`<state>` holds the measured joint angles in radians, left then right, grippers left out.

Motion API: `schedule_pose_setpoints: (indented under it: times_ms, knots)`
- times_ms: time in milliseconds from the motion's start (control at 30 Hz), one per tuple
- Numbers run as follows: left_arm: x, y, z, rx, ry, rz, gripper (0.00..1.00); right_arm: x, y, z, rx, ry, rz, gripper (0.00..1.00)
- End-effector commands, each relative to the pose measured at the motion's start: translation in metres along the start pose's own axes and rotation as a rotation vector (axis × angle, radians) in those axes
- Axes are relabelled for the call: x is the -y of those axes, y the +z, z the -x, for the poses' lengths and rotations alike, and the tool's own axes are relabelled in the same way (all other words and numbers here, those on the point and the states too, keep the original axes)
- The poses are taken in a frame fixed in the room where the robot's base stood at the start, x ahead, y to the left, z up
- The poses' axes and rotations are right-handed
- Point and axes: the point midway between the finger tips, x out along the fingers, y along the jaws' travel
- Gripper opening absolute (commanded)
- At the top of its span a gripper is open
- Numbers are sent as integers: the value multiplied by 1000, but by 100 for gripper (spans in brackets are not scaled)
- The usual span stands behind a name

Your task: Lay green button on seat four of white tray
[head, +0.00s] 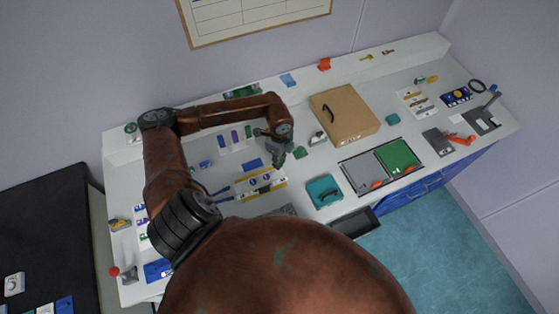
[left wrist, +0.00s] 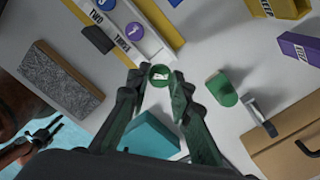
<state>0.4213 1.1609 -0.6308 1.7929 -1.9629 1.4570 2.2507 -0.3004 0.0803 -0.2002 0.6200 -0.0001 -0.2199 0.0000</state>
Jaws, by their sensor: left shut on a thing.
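My left gripper (head: 277,160) is over the bench near the right end of the white tray (head: 243,189). It is shut on the green button (left wrist: 160,73), which shows between the fingertips in the left wrist view. The white tray (left wrist: 150,42) has yellow edges and labels TWO and THREE, with a blue disc (left wrist: 104,4) and a purple disc (left wrist: 134,31) on it. The button appears close to the tray end past THREE. The label of seat four is not readable. A gripper, apparently my right one (left wrist: 48,130), shows small at the left of the wrist view.
A green block (left wrist: 222,90) and a grey metal piece (left wrist: 260,115) lie right of the gripper. A teal box (head: 323,192) and a brown case (head: 343,113) stand nearby. A speckled grey block (left wrist: 62,80) lies beside the tray. An open drawer (head: 357,226) juts from the bench front.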

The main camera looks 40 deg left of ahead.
Motion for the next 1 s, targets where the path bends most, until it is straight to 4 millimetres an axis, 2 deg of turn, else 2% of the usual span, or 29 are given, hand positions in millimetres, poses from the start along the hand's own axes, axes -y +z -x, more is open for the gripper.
schedule_pose_setpoints:
  times_ms: [267,800,1000]
  knots:
    - [0,1,-7,0,-1,-1,0,-2,1,-5,1,2,1,40]
    - [0,1,-51,0,1,-1,0,0,6,-34,4,1,0,40]
    - [0,1,-55,0,0,-1,0,2,6,-36,4,-1,0,40]
